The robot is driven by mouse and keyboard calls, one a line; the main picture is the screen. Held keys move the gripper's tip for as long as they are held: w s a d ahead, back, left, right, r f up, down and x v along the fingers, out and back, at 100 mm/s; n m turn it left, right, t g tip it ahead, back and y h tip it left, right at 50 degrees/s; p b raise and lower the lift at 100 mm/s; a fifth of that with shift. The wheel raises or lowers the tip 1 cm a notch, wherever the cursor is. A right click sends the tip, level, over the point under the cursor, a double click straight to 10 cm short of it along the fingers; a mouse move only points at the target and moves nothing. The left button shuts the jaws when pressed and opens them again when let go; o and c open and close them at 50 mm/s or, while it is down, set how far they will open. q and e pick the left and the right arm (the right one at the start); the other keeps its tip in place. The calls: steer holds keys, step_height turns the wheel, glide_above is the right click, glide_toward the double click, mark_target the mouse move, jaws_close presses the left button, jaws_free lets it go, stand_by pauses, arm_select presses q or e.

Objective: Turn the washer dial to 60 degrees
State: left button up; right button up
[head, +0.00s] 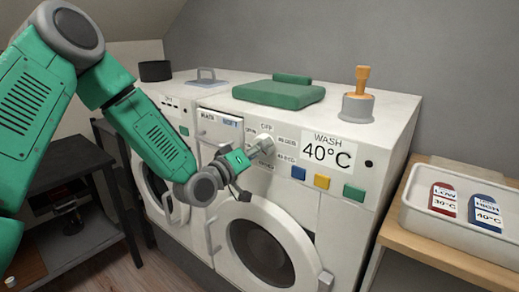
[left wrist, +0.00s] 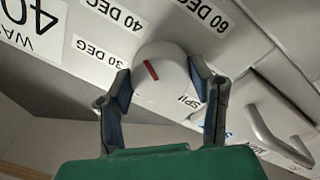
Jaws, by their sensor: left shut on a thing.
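The washer dial (head: 264,144) is a pale round knob on the front panel of the white washer (head: 345,215). In the left wrist view the dial (left wrist: 172,88) has a red mark pointing roughly towards the 40 DEG label (left wrist: 113,14). The 60 DEG label (left wrist: 209,13) lies to its right and the 30 DEG label (left wrist: 93,50) to its left there. My left gripper (left wrist: 162,84) is shut on the dial, one finger on each side. It also shows in the head view (head: 250,157). The display (head: 328,152) reads WASH 40°C. My right gripper is out of view.
Blue (head: 298,173), yellow (head: 321,181) and green (head: 354,193) buttons sit right of the dial. A drawer handle (left wrist: 279,131) is close to the gripper. A tray (head: 415,215) with red and blue labelled items stands at the right. Folded green cloth (head: 278,94) lies on top.

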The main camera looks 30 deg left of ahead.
arm_select(q)
steer(key=m, duration=0.7)
steer(key=m+g, duration=0.1)
steer(key=m, duration=0.3)
steer(key=shift+s+a+f+h, duration=0.1)
steer(key=shift+a+f+h, duration=0.1)
steer(key=shift+f+h, duration=0.1)
steer(key=shift+m, duration=0.4)
steer(key=o, duration=1.2)
steer(key=shift+c, duration=0.2)
steer(key=shift+w, duration=0.2)
steer(key=shift+a+r, duration=0.1)
steer(key=s+a, duration=0.2)
steer(key=s, duration=0.9)
steer(key=shift+s, duration=0.4)
